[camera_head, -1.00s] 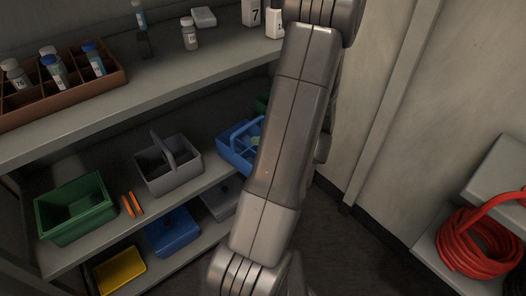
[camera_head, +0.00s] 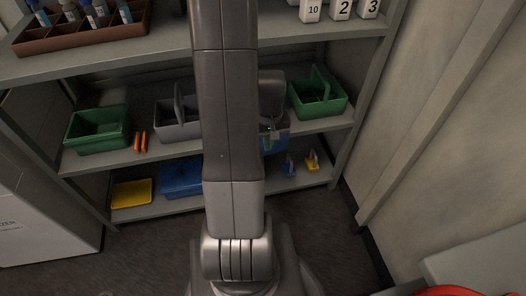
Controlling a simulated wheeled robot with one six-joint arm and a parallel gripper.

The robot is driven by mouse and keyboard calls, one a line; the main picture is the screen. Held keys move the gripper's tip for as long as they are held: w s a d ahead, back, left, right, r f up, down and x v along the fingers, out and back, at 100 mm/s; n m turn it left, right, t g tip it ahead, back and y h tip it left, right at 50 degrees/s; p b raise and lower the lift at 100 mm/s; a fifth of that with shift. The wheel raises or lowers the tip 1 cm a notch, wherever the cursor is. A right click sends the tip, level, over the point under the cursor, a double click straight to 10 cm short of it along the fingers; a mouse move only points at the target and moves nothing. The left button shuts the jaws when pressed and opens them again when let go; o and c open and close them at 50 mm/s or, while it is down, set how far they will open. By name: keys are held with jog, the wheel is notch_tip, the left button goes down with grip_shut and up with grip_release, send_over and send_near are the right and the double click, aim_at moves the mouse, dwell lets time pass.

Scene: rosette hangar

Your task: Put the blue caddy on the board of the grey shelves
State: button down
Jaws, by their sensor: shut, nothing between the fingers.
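A grey caddy (camera_head: 176,130), a green bin (camera_head: 98,145), orange items (camera_head: 141,143) and the green caddy (camera_head: 318,101) share the middle board. Below are a yellow tray (camera_head: 132,193), a blue bin (camera_head: 181,182) and small clamps (camera_head: 312,161). A wall (camera_head: 440,130) stands right.

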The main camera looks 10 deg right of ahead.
jog(key=w+f+b, duration=0.2)
jog(key=w+f, duration=0.2)
jog(key=f, duration=0.6)
jog(key=shift+w, duration=0.1)
dwell(0.3)
jog(key=w, duration=1.2)
jog(key=shift+w+a, duration=0.1)
jog(key=shift+a, duration=0.2)
